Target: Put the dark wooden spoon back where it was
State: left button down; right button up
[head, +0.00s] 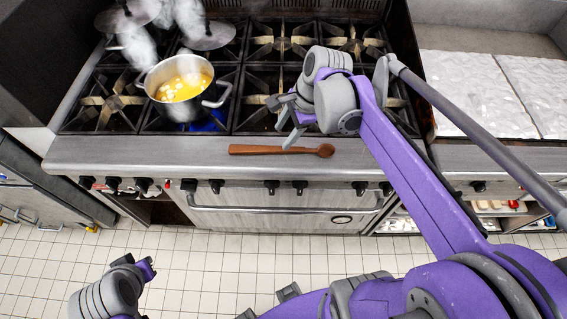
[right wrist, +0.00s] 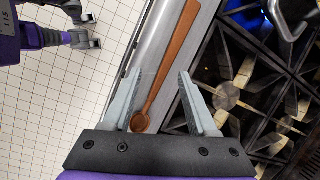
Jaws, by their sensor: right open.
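The dark wooden spoon (head: 258,150) lies flat on the steel ledge (head: 130,150) along the front of the stove, its bowl to the right. My right gripper (head: 283,120) is open and empty above the ledge at the spoon; one finger overlaps the handle in the head view. In the right wrist view the spoon (right wrist: 175,62) runs between the two open fingers (right wrist: 159,77), its bowl close to the gripper body. I cannot tell the exact height above it. My left gripper (head: 146,268) is low at the left, over the floor, and its fingers look apart in the right wrist view (right wrist: 88,30).
A steaming pot (head: 180,90) with yellow contents stands on a left burner, with a blue flame beneath it. Iron grates (head: 285,45) fill the stove top behind the ledge. Knobs and an oven handle (head: 285,209) line the front. The ledge left of the spoon is clear.

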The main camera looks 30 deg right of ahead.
jog(key=s+a+f+n+t+h, duration=0.1)
jog(key=s+a+f+n, duration=0.2)
jog(key=n, duration=0.7)
jog(key=s+a+f+n+t+h, duration=0.2)
jog(key=s+a+f+n, duration=0.1)
jog(key=s+n, duration=0.4)
jog(key=f+n, duration=0.1)
jog(key=n, duration=0.2)
jog(key=shift+s+a, duration=0.25)
jog(key=shift+a, duration=0.1)
